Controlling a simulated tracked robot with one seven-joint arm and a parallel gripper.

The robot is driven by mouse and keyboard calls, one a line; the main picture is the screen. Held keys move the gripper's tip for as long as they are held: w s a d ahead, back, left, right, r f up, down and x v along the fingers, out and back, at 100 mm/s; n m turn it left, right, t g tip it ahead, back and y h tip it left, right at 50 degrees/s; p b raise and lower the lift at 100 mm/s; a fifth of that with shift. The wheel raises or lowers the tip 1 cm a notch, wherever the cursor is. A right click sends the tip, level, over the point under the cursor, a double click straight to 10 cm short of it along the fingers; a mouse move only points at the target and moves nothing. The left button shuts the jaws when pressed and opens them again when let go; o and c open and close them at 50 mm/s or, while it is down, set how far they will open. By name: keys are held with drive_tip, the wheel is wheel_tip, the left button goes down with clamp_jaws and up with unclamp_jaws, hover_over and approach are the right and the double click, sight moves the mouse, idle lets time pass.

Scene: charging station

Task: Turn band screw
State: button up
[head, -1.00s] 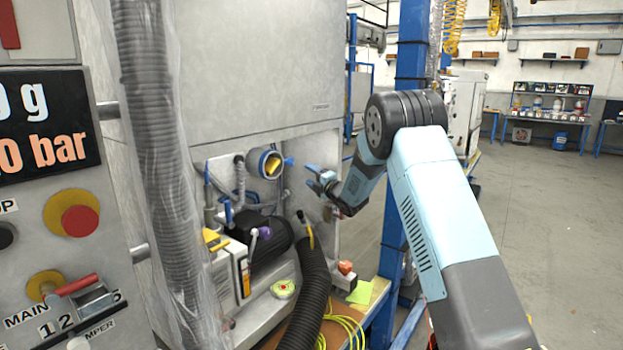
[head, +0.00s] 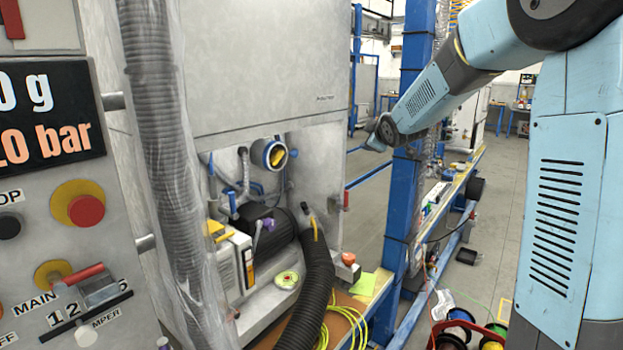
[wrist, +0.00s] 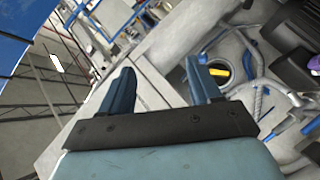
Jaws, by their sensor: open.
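A round port with a blue band (head: 263,147) and yellow inside sits on the machine's recessed wall, with a small blue piece at its right side. I cannot make out the band screw itself. The port's yellow inside (wrist: 219,72) also shows in the wrist view, partly behind the right finger. My gripper (wrist: 160,66) is open and empty in the wrist view, with grey panel surface beyond its fingers. In the head view my arm reaches in from the upper right and ends right of the machine; the fingers cannot be made out there.
A black corrugated hose (head: 316,290) with a yellow piece near its top rises below the port. A dark motor (head: 270,232) sits lower left of it. A blue post (head: 408,150) stands right of the machine. Cables and a green note (head: 362,284) lie on the bench.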

drive_tip(key=s+d+m+g+h, duration=0.1)
drive_tip(key=s+d+m+g, duration=0.2)
drive_tip(key=s, duration=0.8)
drive_tip(key=s+d+m+g+h, duration=0.1)
drive_tip(key=s+d+m, duration=0.25)
drive_tip(key=s, duration=0.75)
drive_tip(key=s+f+m+g, duration=0.2)
drive_tip(key=s+f+m, duration=0.1)
drive_tip(key=s, duration=0.8)
drive_tip(key=s+f+m+g, duration=0.2)
drive_tip(key=s+f+m, duration=0.1)
drive_tip(key=s, duration=0.9)
drive_tip(key=shift+s+a+m+g, duration=0.3)
drive_tip(key=shift+m, duration=0.15)
